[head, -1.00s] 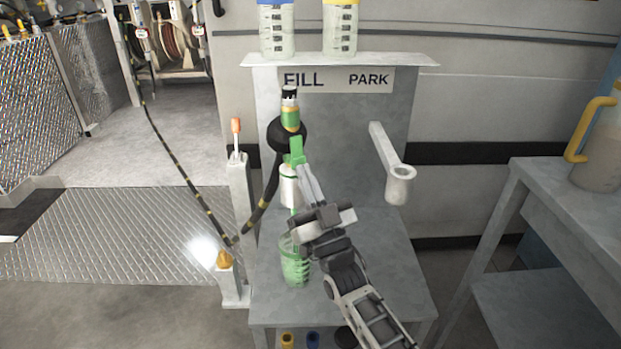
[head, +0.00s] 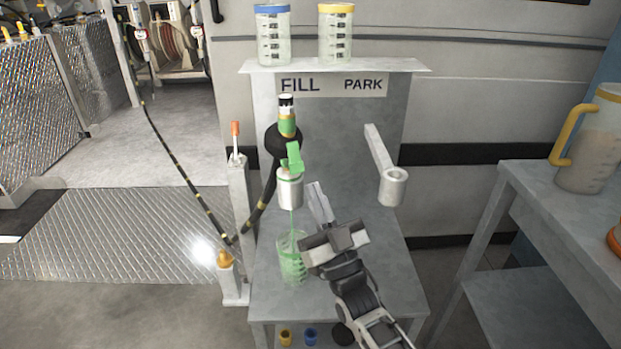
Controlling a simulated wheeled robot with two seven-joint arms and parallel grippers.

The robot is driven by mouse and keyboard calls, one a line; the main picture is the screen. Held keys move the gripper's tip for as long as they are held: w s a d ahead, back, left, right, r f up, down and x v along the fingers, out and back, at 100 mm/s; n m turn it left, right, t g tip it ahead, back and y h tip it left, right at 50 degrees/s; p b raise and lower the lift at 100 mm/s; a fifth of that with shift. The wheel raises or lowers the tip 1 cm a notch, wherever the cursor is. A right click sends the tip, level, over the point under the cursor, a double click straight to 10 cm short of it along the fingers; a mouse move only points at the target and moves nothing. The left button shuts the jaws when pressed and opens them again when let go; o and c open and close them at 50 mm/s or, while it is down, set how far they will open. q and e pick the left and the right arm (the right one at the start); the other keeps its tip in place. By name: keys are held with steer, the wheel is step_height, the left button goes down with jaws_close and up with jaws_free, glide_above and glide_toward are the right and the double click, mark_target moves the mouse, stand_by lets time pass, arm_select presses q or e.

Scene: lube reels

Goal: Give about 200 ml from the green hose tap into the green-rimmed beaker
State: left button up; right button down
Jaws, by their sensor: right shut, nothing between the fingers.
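The green hose tap (head: 288,127) hangs upright in the holder under the FILL sign, with its green lever (head: 293,157) facing me. A thin green streak runs from below the holder's cup down into the green-rimmed beaker (head: 292,262). The beaker stands on the bench below the tap and holds green liquid; its level against the marks is too small to read. My right gripper (head: 316,198) is shut and empty, to the right of and below the lever, apart from it. My right arm hides part of the beaker's right side. My left gripper is out of view.
An empty PARK holder (head: 393,186) juts out at the right. Blue-rimmed (head: 273,35) and yellow-rimmed (head: 335,35) beakers stand on the shelf (head: 420,65) above. The black hose (head: 180,165) runs at the left past a post (head: 236,220). A yellow-handled jug (head: 592,145) stands on the right-hand table.

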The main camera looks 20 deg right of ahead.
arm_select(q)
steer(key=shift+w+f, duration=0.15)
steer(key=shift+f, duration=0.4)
arm_select(e)
steer(key=v, duration=0.8)
steer(key=shift+f, duration=0.2)
steer(key=shift+s, duration=0.1)
